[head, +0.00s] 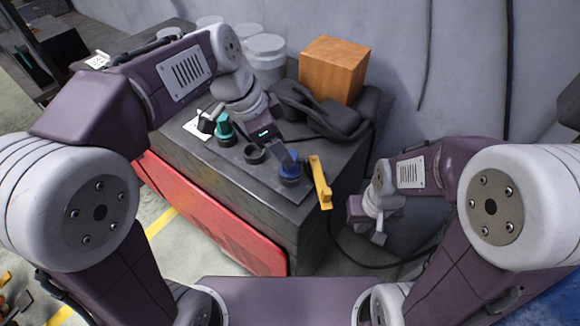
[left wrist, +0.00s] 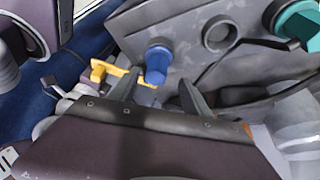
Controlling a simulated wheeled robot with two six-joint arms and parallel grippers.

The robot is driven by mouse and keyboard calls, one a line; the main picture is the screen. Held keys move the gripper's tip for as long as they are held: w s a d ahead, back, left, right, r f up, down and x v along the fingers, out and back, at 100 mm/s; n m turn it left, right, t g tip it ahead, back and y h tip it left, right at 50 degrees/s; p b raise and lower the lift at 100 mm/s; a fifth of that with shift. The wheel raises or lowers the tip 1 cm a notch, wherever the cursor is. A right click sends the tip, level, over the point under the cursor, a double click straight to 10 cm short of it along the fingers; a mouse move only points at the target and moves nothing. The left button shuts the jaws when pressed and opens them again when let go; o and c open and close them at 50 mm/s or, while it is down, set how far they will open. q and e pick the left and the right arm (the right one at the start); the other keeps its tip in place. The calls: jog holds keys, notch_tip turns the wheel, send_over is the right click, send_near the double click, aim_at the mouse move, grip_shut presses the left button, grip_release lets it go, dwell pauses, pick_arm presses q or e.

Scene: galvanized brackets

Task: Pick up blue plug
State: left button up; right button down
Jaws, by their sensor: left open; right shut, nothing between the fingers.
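The blue plug (head: 291,168) stands in a round socket at the right end of the grey panel on the dark cabinet. It also shows in the left wrist view (left wrist: 157,64), just ahead of the fingertips and roughly in line with the gap. My left gripper (head: 278,147) is open beside and above the plug, partly overlapping it in the head view. In the left wrist view its fingers (left wrist: 157,88) are spread with nothing gripped; contact with the plug cannot be told. My right gripper (head: 377,237) is shut and empty, low to the right of the cabinet.
A yellow handle (head: 320,182) stands close right of the plug. An empty ring socket (head: 254,153), a teal plug (head: 223,129) and a black plug (head: 206,123) line the panel leftward. Black cable gear (head: 325,115), a wooden block (head: 333,67) and pale canisters (head: 267,55) stand behind.

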aim_at(292, 173)
pick_arm(q)
jog(key=x, duration=0.4)
jog(key=shift+s+d+f+p, duration=0.2)
jog(key=shift+s+d+p, duration=0.15)
jog(key=shift+s+d, duration=0.1)
jog(key=shift+w+d+f, duration=0.1)
jog(key=shift+w+f, duration=0.05)
jog(key=shift+f, duration=0.05)
jog(key=shift+w, duration=0.15)
jog(key=shift+c, duration=0.4)
grip_shut()
